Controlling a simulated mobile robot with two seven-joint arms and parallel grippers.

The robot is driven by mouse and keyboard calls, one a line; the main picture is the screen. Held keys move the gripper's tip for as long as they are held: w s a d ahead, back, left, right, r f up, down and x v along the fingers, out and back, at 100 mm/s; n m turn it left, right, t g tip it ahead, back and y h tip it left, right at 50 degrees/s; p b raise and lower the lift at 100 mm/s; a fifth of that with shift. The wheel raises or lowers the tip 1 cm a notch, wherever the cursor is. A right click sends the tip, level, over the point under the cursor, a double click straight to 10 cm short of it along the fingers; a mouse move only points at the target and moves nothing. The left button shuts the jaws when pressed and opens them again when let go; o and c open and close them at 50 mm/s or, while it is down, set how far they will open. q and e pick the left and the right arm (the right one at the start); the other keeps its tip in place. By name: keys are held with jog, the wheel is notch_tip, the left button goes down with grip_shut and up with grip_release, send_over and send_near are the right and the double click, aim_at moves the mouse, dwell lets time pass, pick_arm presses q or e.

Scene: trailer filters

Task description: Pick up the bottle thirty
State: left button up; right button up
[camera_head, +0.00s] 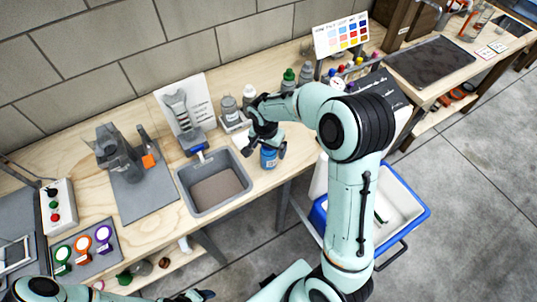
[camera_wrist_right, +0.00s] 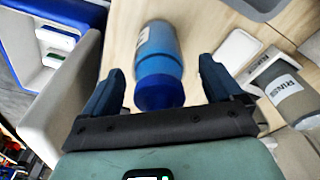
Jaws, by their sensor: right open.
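A blue bottle (camera_head: 268,158) stands on the wooden bench just right of the grey tray. My right gripper (camera_head: 266,147) is at it, coming from above and behind. In the right wrist view the same blue bottle (camera_wrist_right: 160,58) lies between the two spread fingers of the right gripper (camera_wrist_right: 158,82), with gaps at both sides. No number can be read on it. Several other bottles stand at the back, one with a green cap (camera_head: 288,80), one with a white cap (camera_head: 249,94). My left gripper (camera_head: 192,296) shows only partly at the bottom edge.
A bottle marked "RINS" (camera_wrist_right: 283,90) is at the right in the wrist view. A blue-rimmed white bin (camera_head: 408,212) is below the bench edge.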

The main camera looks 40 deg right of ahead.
grip_shut()
jog(key=shift+r, duration=0.1)
